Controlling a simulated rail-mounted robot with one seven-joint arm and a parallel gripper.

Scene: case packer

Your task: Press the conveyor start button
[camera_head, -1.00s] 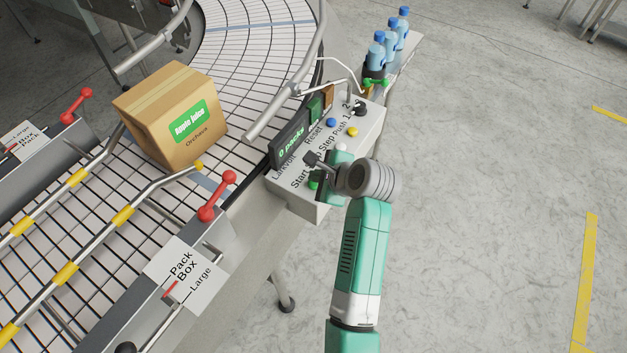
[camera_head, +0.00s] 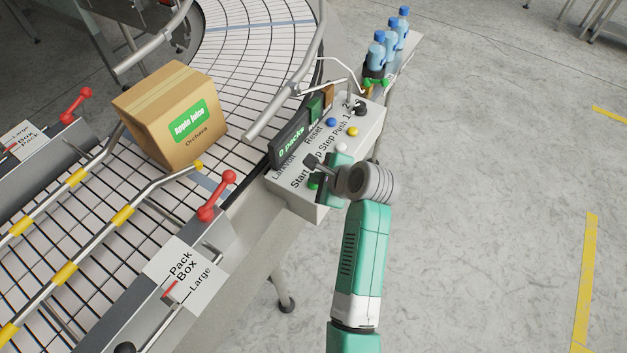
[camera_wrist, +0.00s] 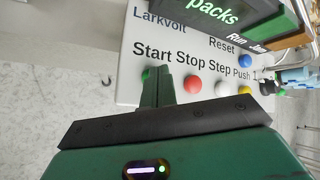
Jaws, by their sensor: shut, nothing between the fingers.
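The control panel (camera_head: 299,206) is a pale box beside the conveyor, with labelled buttons. The green button (camera_wrist: 146,74) under "Start" shows beside my fingertips in the wrist view, partly hidden by them. It also shows at my gripper's left edge in the head view (camera_head: 313,184). My gripper (camera_wrist: 157,73) is shut and empty, its fingers pointing at the panel at the Start button. I cannot tell whether the fingertips touch the button. The red button (camera_wrist: 193,83) under "Stop" is close to the right of the fingers in the wrist view.
White (camera_wrist: 222,88) and yellow (camera_wrist: 244,90) buttons sit farther right on the panel. A display (camera_head: 290,143) reads "0 packs". An Apple Juice box (camera_head: 172,115) stands on the conveyor (camera_head: 250,40). A metal guide rail (camera_head: 290,90) runs near the panel. The floor at right is clear.

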